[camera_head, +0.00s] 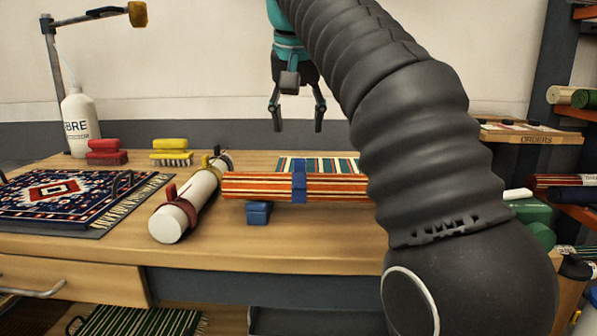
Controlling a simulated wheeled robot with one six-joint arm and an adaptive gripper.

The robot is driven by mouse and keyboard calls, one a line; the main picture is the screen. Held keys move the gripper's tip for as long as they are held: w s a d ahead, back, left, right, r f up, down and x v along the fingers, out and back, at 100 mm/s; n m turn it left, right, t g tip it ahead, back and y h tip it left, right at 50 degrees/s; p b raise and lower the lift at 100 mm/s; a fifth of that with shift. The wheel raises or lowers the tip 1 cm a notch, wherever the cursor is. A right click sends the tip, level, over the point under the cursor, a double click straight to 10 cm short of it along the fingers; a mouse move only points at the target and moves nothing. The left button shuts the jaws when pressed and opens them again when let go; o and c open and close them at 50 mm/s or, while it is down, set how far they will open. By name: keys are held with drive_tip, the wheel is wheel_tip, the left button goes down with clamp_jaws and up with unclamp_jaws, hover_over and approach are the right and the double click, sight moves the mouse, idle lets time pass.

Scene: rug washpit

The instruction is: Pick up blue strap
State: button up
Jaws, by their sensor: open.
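A blue strap (299,182) wraps around a rolled striped rug (255,187) on the wooden table. The rug has red, orange and cream stripes, and its right end is hidden behind my arm. My gripper (297,122) hangs above and behind the roll, fingers pointing down. It is open and empty, apart from the strap. A small blue block-like piece (258,212) sits under the front of the roll; I cannot tell whether it belongs to the strap.
A white roll (180,212) with red and yellow bands lies left of the rug. A patterned rug (75,197), brushes (171,152) and a white bottle (80,122) stand farther left. An orders shelf (530,134) is at right. The front table strip is clear.

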sight(300, 159)
drive_tip(key=b+x, duration=0.3)
drive_tip(key=x, duration=0.7)
drive_tip(key=shift+d, duration=0.1)
drive_tip(key=c, duration=1)
